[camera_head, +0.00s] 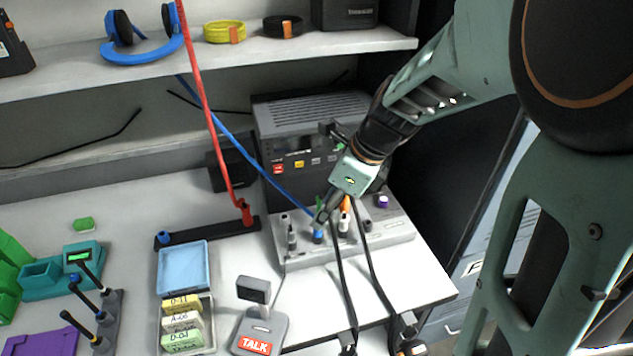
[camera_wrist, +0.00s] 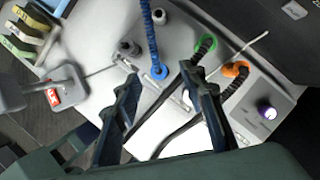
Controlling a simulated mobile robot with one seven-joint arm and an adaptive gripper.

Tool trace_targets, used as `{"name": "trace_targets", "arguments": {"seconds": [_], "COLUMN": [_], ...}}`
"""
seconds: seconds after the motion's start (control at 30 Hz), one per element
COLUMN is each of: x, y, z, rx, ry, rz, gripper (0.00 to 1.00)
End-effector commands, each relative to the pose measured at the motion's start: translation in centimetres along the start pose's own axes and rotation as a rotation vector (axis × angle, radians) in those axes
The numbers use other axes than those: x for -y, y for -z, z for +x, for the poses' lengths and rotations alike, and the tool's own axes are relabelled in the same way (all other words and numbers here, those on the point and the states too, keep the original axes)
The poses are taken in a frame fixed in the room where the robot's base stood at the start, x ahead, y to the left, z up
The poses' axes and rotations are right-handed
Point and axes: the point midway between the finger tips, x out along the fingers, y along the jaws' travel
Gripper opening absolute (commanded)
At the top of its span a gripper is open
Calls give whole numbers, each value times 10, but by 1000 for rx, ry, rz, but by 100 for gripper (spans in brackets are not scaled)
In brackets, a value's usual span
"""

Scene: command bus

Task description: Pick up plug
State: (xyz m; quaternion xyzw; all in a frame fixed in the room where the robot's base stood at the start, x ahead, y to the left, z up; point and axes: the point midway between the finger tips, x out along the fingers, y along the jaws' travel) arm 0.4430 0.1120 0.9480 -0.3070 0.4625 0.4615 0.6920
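Several plugs stand in the grey panel (camera_head: 290,256); the frames do not show which one the task means. A blue plug (camera_head: 318,237) with a blue cable also shows in the wrist view (camera_wrist: 158,71). A black plug with a green ring (camera_wrist: 205,43) and one with an orange ring (camera_wrist: 236,69) are beside it, their black cables trailing off. A red plug (camera_head: 246,214) stands in a black bar (camera_head: 205,233) to the left. My gripper (camera_head: 325,210) is over the panel, pointing down. In the wrist view my gripper (camera_wrist: 167,92) has its fingers apart, with a black cable passing beyond them.
A grey device (camera_head: 315,115) stands behind the panel. A TALK microphone base (camera_head: 262,333), a tray of labelled cartridges (camera_head: 182,320) and a teal box (camera_head: 60,275) are to the left. The red and blue cables stretch upward left of my gripper. A shelf (camera_head: 200,62) overhangs the back.

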Motion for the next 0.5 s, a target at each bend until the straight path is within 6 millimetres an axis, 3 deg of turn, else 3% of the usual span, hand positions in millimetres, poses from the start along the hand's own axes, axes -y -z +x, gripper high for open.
{"name": "trace_targets", "arguments": {"seconds": [0.5], "x": [-3], "y": [8], "z": [57], "rx": [-1], "ry": [0], "rz": [-3], "gripper": [38]}}
